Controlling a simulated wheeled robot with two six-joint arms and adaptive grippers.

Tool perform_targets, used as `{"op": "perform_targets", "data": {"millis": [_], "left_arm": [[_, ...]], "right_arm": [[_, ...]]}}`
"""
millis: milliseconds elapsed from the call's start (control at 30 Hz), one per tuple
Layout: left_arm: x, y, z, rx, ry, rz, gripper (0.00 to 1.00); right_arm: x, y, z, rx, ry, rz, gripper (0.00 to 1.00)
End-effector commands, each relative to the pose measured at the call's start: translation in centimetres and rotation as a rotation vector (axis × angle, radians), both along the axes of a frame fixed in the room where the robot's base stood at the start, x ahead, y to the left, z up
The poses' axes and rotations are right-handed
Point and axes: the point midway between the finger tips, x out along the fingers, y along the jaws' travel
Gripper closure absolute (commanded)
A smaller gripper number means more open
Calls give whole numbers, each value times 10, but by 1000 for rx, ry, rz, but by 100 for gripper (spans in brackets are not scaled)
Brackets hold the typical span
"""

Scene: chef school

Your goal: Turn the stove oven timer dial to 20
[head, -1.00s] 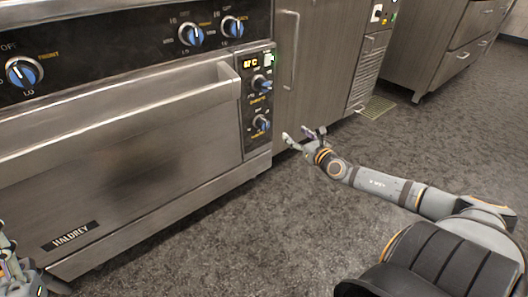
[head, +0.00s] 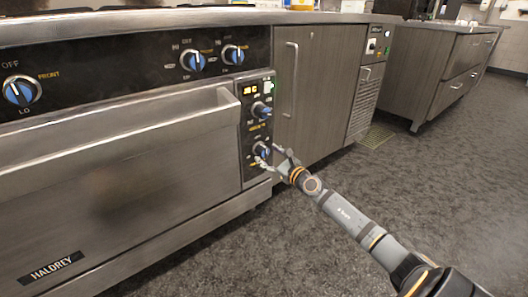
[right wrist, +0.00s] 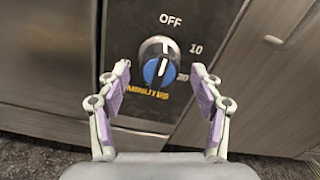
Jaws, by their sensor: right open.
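The timer dial, a round blue-faced knob with a pale pointer line, shows on the oven's control panel in the right wrist view (right wrist: 158,70) and as the lower small dial in the head view (head: 262,150). Its line points up, close to OFF and leaning slightly right. The marks OFF, 10, 20 and MINUTES surround it. My right gripper (right wrist: 160,78) is open, with one finger on each side of the dial and a gap to it. In the head view my right gripper (head: 271,157) is at the dial. My left gripper is out of view.
Another small dial (head: 260,110) sits just above, under a lit display (head: 250,89). The oven door handle (head: 120,122) sticks out left of the panel. A cabinet (head: 310,90) with a vertical handle stands right. Floor in front is clear.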

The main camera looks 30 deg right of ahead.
Motion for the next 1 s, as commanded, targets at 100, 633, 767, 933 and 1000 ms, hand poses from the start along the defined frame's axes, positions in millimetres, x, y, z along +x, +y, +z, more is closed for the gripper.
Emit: {"op": "perform_targets", "data": {"millis": [100, 633, 767, 933, 1000], "left_arm": [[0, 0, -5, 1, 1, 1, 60], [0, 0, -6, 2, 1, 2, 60], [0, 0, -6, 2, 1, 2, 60], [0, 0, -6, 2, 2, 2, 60], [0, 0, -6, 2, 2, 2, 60]], "right_arm": [[17, 1, -1, 3, -2, 0, 34], [30, 3, -1, 1, 2, 0, 46], [30, 3, -1, 1, 2, 0, 64], [29, 3, -1, 1, 2, 0, 87], [29, 3, -1, 1, 2, 0, 89]]}}
